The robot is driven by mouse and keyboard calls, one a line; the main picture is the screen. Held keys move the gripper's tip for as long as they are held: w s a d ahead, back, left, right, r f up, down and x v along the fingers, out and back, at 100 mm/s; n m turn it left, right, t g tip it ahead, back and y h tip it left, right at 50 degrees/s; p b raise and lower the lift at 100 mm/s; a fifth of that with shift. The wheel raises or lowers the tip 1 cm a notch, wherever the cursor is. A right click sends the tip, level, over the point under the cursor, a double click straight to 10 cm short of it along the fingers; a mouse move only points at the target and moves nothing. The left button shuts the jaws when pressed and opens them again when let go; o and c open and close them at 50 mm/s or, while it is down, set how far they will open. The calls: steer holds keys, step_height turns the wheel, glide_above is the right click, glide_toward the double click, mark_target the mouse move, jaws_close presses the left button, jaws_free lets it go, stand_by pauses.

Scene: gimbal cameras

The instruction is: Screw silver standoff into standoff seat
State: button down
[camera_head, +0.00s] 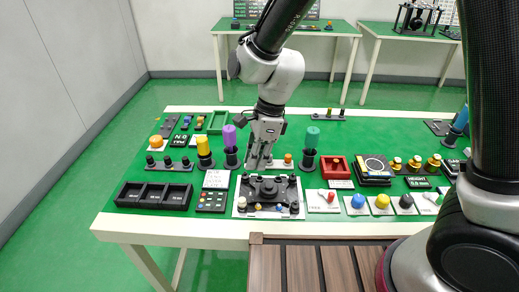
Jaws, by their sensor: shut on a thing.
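My gripper (257,164) points down over the table, at the back edge of a black fixture board (268,190) on a white panel. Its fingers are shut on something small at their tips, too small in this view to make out. The board has a dark raised middle and several small knobs, with a gold one and a blue one along its front edge. I cannot tell which part is the standoff seat, nor pick out the silver standoff.
A black three-compartment tray (154,196) lies front left. Yellow (204,150), purple (230,147) and teal (310,147) cylinders stand in black holders close around the gripper. A red tray (336,167) and several coloured knobs are to the right.

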mark_target(259, 181)
steer(key=w+m, duration=0.1)
steer(key=w+d+m+t+h, duration=0.1)
steer(key=w, duration=0.1)
steer(key=shift+w+f+m, duration=0.1)
steer(key=shift+f+m, duration=0.05)
steer(key=shift+m, duration=0.15)
stand_by(0.3)
steer(key=shift+f, duration=2.95)
steer(key=shift+f, duration=0.9)
steer(key=c, duration=1.4)
jaws_free()
steer(key=shift+o, duration=0.2)
